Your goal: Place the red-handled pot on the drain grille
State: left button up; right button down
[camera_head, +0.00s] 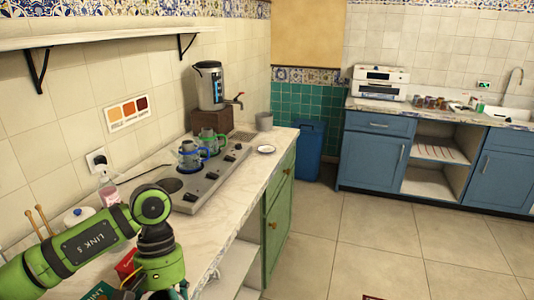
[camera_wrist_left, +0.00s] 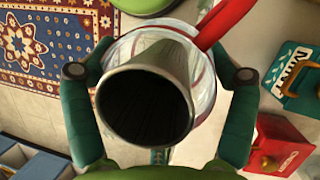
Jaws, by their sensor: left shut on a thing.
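The red-handled pot (camera_wrist_left: 170,65) fills the middle of the left wrist view, with a wide dark mouth facing the camera, a glassy body behind and a red handle (camera_wrist_left: 228,22) rising to the upper right. My left gripper (camera_wrist_left: 160,74) has a finger on each side of the pot and is shut on it. In the head view my left gripper (camera_head: 158,291) is at the bottom edge, partly cut off, and the pot is hidden there. My right gripper is not in view.
A stove plate (camera_head: 190,203) on the counter carries a blue-handled pot (camera_head: 188,156) and a green-handled pot (camera_head: 209,142). A samovar (camera_head: 209,88) stands on a wooden box behind them. A small white saucer (camera_head: 266,149) lies near the counter edge. A red box (camera_wrist_left: 275,145) is near my gripper.

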pick_arm(q)
jog(key=m, duration=0.1)
jog(key=s+m+y, duration=0.1)
jog(key=shift+s+a+m, duration=0.15)
jog(key=shift+a+m, duration=0.1)
jog(key=shift+m, duration=0.15)
dwell(0.5)
